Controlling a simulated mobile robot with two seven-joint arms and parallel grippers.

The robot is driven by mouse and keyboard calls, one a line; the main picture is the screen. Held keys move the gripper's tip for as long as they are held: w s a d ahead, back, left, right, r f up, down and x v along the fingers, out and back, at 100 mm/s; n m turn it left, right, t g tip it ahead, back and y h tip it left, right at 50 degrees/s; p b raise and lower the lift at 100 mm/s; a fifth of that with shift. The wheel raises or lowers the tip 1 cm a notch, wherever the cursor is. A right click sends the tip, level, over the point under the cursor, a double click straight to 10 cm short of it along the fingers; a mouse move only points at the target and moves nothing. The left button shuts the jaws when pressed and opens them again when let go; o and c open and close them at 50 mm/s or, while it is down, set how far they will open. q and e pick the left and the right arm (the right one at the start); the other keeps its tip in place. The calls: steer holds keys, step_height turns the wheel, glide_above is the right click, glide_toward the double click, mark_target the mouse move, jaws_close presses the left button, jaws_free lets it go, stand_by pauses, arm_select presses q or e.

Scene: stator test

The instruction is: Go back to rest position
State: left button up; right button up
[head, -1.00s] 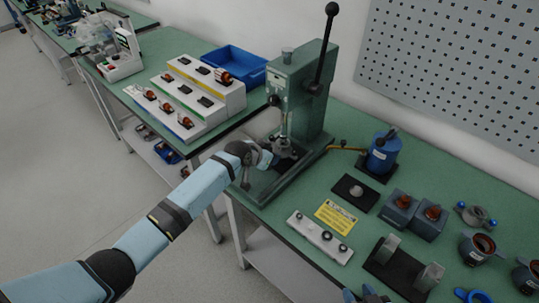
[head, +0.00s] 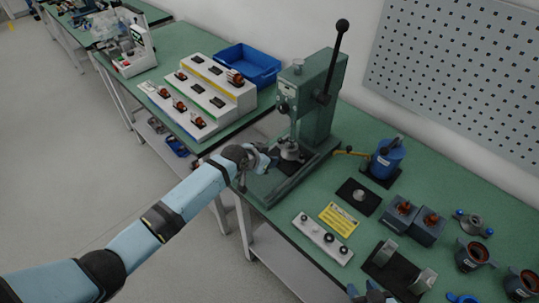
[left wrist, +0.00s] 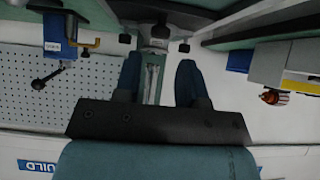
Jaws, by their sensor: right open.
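My left arm comes in from the left in the head view. Its gripper (head: 265,161) is at the front left of the green lever press (head: 317,100), beside the metal part (head: 290,150) on the press base. In the left wrist view the two dark fingers of my left gripper (left wrist: 160,80) stand apart, with nothing clearly held between them. My right gripper (head: 370,293) shows only by its tip at the bottom edge, near the black fixture with metal blocks (head: 400,270). It is open, and the rest of that arm is out of view.
A white panel with knobs (head: 323,238), a yellow label (head: 339,219), a blue bottle-like unit (head: 387,158) and grey-blue blocks (head: 413,220) crowd the bench. A stepped rack (head: 205,95) and blue bin (head: 248,64) stand on the far bench. The floor at left is clear.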

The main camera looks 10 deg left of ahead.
stand_by(0.3)
arm_select(q)
steer(key=shift+g, duration=0.4)
steer(key=s, duration=0.5)
steer(key=s+f, duration=0.1)
steer(key=s, duration=0.1)
steer(key=shift+s+d, duration=0.15)
steer(key=shift+s, duration=0.05)
steer(key=s+a+r+n+g+y, duration=0.1)
steer(key=s+a+r+n+y, duration=0.15)
steer(key=s+a, duration=0.6)
steer(key=s+a+r+n+g+y, duration=0.15)
steer(key=s+a+r, duration=0.25)
steer(key=s, duration=1)
steer(key=s+a+r+n+g+y, duration=0.1)
steer(key=s+a+r+n+y, duration=0.15)
steer(key=s+a, duration=0.65)
steer(key=w+d+f+m+t+h, duration=0.2)
steer(key=d+f+t, duration=0.5)
steer(key=f, duration=0.6)
steer(key=shift+w+d+h, duration=0.55)
steer(key=shift+d+h, duration=0.2)
steer(key=shift+d, duration=0.5)
